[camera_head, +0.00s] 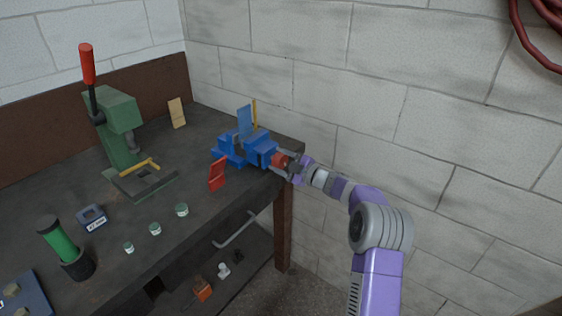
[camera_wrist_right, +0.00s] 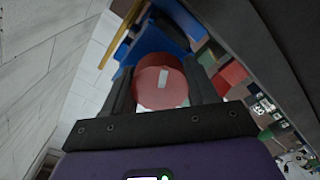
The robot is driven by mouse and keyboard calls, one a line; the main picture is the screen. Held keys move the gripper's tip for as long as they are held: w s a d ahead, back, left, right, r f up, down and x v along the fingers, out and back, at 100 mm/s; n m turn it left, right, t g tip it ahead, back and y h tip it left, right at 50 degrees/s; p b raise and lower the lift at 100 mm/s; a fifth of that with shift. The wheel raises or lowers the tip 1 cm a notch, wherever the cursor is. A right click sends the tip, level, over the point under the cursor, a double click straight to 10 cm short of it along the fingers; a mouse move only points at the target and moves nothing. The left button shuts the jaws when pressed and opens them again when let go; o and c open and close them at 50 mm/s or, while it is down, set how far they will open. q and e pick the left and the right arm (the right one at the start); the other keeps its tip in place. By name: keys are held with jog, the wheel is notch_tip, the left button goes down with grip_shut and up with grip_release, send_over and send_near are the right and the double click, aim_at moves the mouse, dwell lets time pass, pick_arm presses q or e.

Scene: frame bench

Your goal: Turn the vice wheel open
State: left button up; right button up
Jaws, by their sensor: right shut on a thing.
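The blue vice (camera_head: 232,152) stands at the right end of the dark bench. It also shows in the right wrist view (camera_wrist_right: 152,42). Its red wheel (camera_head: 280,161) faces my right arm. In the right wrist view the round red wheel (camera_wrist_right: 161,82), with a pale mark on its face, sits between the two dark fingers. My right gripper (camera_head: 290,166) is shut on the wheel. A blue plate (camera_head: 245,121) and a yellow strip (camera_head: 254,113) stand upright at the vice. My left gripper is not in view.
The bench (camera_head: 205,128) also carries a green press (camera_head: 118,130) with a red-handled lever, a red block (camera_head: 217,174), a padlock (camera_head: 92,217), a green cylinder (camera_head: 61,243) and several small green-topped pieces. A block wall (camera_head: 400,100) rises behind. A lower shelf holds small parts.

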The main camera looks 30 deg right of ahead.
aim_at(284, 161)
jog(key=shift+w+r, duration=0.1)
jog(key=shift+r, duration=0.05)
dwell(0.4)
jog(key=o, duration=1)
jog(key=shift+w+f, duration=0.2)
jog(key=shift+s, duration=0.1)
jog(key=shift+s+d, duration=0.1)
jog(key=p+v, duration=0.1)
jog(key=v, duration=0.5)
jog(key=shift+s+r, duration=0.1)
jog(key=shift+s+d, duration=0.2)
jog(key=shift+s, duration=0.4)
